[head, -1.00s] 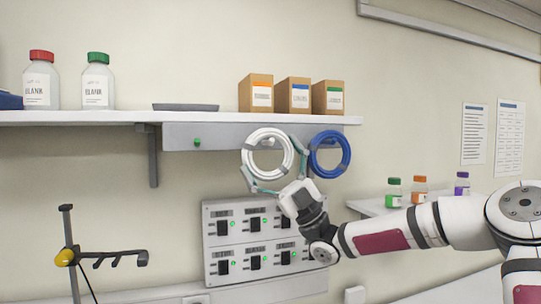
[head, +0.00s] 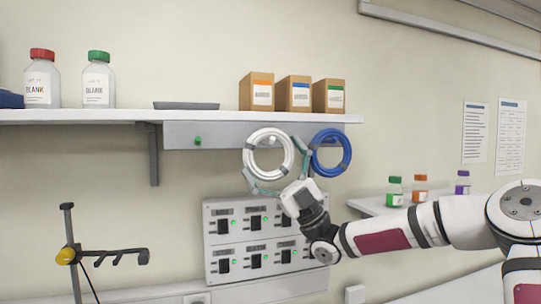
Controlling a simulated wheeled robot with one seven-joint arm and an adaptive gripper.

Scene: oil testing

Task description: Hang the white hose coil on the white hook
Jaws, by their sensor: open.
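The white hose coil (head: 289,154) is a ring with grey bands, upright in front of the right part of the grey rail under the shelf. A small, pale hook-like shape (head: 271,141) shows inside its upper opening; I cannot tell for sure whether the coil rests on it. My gripper (head: 277,170) is open, its teal fingers spread on either side of the coil's lower part, one at lower left and one at right. Whether the fingers touch the coil is unclear.
A blue hose coil (head: 346,153) hangs close to the right of my gripper. A green peg (head: 197,141) is on the rail (head: 222,136) at left. The shelf (head: 205,116) above holds bottles and boxes. A switch panel (head: 213,238) is below.

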